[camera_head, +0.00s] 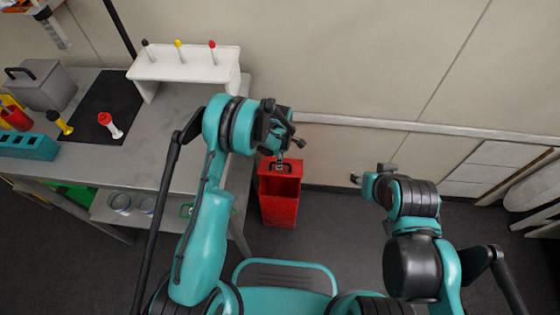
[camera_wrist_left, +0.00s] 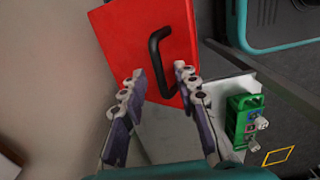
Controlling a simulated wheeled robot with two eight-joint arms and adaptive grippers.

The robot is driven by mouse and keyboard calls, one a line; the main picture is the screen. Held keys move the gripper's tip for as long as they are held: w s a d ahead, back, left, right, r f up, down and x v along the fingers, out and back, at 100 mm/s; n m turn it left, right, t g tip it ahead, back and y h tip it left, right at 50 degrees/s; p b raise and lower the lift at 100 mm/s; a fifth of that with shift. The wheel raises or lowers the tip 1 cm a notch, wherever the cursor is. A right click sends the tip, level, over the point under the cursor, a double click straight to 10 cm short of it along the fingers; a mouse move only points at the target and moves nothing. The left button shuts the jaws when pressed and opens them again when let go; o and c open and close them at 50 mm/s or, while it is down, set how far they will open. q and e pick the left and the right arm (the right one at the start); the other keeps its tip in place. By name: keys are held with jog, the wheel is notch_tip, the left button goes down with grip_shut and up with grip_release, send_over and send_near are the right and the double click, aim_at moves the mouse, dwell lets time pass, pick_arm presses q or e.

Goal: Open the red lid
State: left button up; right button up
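A red box (camera_head: 280,208) stands on the floor beside the workbench in the head view. Its red lid (camera_wrist_left: 115,45) fills the upper middle of the left wrist view and carries a black handle (camera_wrist_left: 155,60). My left gripper (camera_head: 284,143) is above the box and partly covers its top in the head view. In the wrist view the left gripper's fingers (camera_wrist_left: 160,72) are spread, with the lower end of the handle between and just beyond the tips. Nothing is gripped. My right gripper (camera_head: 371,178) is right of the box, and its opening is unclear.
The grey workbench (camera_head: 170,150) left of the box holds a white rack (camera_head: 187,68), a black mat (camera_head: 106,100) and several tools. The wall is close behind the box.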

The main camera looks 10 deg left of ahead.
pick_arm(q)
grip_shut()
jog(key=shift+r, duration=0.1)
